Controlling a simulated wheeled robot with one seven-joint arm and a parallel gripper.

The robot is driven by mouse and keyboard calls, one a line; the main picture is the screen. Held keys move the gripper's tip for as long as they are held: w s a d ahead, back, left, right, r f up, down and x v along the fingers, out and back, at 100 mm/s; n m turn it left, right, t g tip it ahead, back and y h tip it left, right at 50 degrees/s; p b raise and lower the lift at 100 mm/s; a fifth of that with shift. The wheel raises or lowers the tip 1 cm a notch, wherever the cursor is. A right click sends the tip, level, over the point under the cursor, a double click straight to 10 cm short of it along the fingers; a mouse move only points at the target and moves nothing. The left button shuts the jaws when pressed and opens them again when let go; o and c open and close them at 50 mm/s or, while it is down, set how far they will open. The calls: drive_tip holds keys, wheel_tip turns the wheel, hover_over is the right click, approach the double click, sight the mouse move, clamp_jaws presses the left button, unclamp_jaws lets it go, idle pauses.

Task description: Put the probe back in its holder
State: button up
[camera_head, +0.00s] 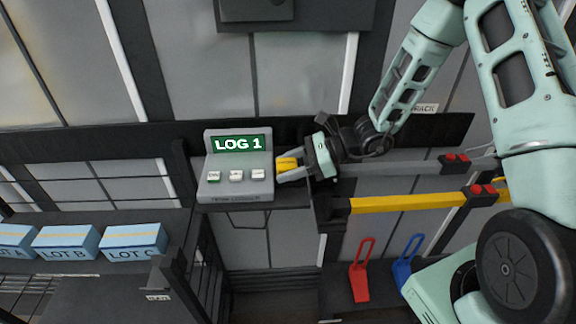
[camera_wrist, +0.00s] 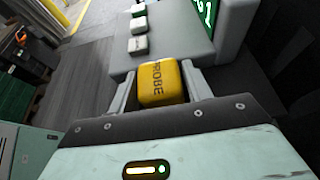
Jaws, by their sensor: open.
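The probe (camera_head: 287,164) is a yellow block at the right side of the grey logger (camera_head: 236,188). In the wrist view the probe (camera_wrist: 160,83) shows the word PROBE and lies between my two fingers, close against the logger's side (camera_wrist: 180,35). My gripper (camera_head: 289,170) is open around it, one finger on each side; it also shows in the wrist view (camera_wrist: 160,92). I cannot make out the holder, nor tell whether the probe sits in it. The logger's green display (camera_head: 238,143) reads LOG 1.
The logger has three white keys (camera_head: 236,175) and stands on a dark shelf. Blue boxes marked LOT (camera_head: 135,241) stand at left. A yellow bar (camera_head: 400,203) and a grey bar (camera_head: 395,169) run to the right under my arm. Red (camera_head: 361,272) and blue (camera_head: 406,258) pieces are lower down.

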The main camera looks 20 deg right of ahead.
drive_tip(key=shift+d+r, duration=0.3)
drive_tip(key=b+v, duration=0.3)
drive_tip(key=v, duration=0.8)
drive_tip(key=s+a+r+n+g+h, duration=0.2)
drive_tip(key=s+a+n+h, duration=0.4)
drive_tip(key=s+n, duration=0.5)
drive_tip(key=s+a+r+n+g+h, duration=0.2)
drive_tip(key=s+a+n+h, duration=0.4)
drive_tip(key=n, duration=1.2)
drive_tip(key=s+a, duration=0.4)
drive_tip(key=s, duration=0.2)
drive_tip(key=shift+s+a+r, duration=0.25)
drive_tip(key=shift+s+r, duration=0.05)
drive_tip(key=shift+r, duration=0.1)
